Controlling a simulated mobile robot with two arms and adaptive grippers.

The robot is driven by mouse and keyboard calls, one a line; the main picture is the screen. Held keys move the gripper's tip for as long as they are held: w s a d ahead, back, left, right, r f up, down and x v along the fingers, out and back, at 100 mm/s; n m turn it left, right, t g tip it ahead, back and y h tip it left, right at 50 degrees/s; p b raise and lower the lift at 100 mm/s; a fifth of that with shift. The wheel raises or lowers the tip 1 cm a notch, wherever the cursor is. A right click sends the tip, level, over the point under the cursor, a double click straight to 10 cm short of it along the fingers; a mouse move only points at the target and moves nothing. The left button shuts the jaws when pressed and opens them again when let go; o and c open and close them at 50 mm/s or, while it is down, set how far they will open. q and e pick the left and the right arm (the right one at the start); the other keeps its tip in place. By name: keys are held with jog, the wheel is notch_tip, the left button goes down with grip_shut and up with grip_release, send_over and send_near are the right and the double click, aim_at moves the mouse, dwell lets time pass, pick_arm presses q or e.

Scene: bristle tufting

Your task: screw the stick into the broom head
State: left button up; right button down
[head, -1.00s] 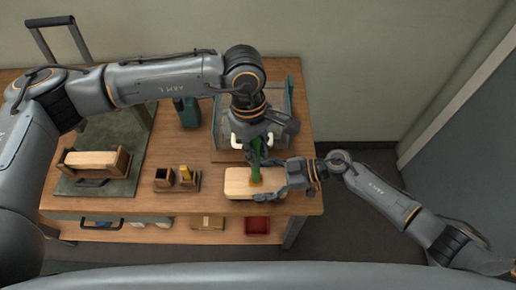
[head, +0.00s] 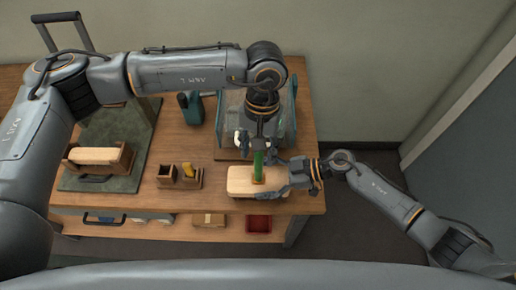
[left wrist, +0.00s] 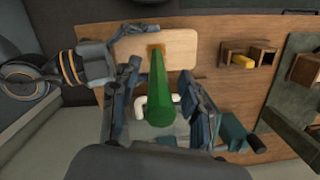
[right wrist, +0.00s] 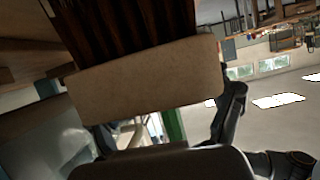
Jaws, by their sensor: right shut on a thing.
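The broom head (head: 238,182) is a pale wooden block at the table's front edge. Its dark brown bristles (right wrist: 130,35) show in the right wrist view. The green stick (head: 258,162) stands on the block, its lower end at the hole. It also shows in the left wrist view (left wrist: 160,95), foreshortened. My left gripper (head: 258,145) is above the block with its fingers either side of the stick. In the left wrist view they are spread, with gaps to the stick. My right gripper (head: 284,178) is shut on the right end of the broom head.
A glass-sided bin (head: 290,110) stands behind the stick. A wooden holder with a block (head: 98,157) lies on a dark mat. A shelf below carries a red tray (head: 258,223).

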pick_arm(q)
notch_tip(320, 180, up, 12)
jog(key=w, duration=0.1)
jog(key=shift+w+d, duration=0.3)
jog(key=shift+w, duration=0.05)
pick_arm(e)
grip_release()
jog(key=shift+d, duration=0.1)
jog(key=v, duration=1.1)
jog(key=shift+d+r, duration=0.15)
jog(key=shift+d, duration=0.25)
pick_arm(q)
jog(key=shift+f, duration=0.1)
